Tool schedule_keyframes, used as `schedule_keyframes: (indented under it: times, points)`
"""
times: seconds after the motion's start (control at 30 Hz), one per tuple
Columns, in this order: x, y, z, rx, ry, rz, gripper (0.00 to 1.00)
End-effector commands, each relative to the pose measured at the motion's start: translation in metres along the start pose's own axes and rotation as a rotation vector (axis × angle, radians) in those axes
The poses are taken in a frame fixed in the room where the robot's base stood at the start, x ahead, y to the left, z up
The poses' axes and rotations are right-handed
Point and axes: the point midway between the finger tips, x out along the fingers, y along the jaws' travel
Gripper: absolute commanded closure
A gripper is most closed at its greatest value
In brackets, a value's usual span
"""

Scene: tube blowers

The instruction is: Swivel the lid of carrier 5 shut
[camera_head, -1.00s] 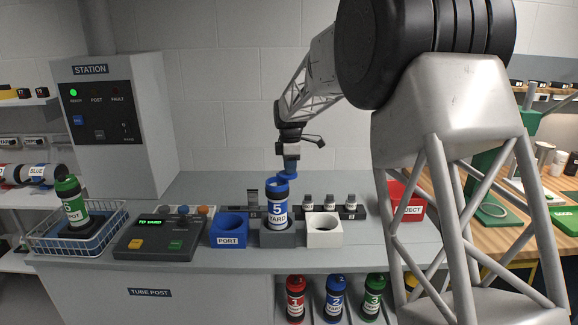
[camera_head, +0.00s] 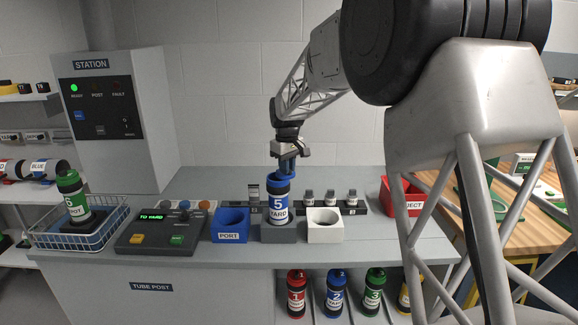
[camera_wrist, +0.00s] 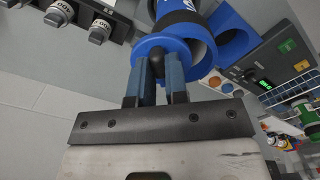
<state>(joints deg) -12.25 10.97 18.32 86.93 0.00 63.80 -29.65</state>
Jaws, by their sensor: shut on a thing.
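Carrier 5 (camera_head: 280,207), a dark tube with a blue rim and a white "5 YARD" label, stands upright in a grey holder (camera_head: 278,234) on the counter. My gripper (camera_head: 287,168) is above its top, pointing down. In the wrist view, the blue fingers of my gripper (camera_wrist: 156,80) are shut on the dark knob (camera_wrist: 157,66) of the blue lid (camera_wrist: 146,48). The lid looks offset from the carrier's top, and part of the blue rim (camera_wrist: 205,48) shows beside it. The fingers hide part of the lid, so how far it covers the mouth is unclear.
A blue PORT holder (camera_head: 230,226) is left of carrier 5 and a white holder (camera_head: 322,227) right. Small labelled items (camera_head: 330,198) stand behind. A control box (camera_head: 160,230), a wire basket (camera_head: 80,228) and a red bin (camera_head: 404,197) flank them.

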Motion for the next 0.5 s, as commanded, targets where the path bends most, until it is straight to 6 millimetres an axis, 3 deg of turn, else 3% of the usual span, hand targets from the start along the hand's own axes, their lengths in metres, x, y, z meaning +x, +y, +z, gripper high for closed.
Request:
schedule_keyframes:
  times: [0.5]
  points:
    - [-0.001,-0.021,-0.005,0.479,0.001,0.000,1.00]
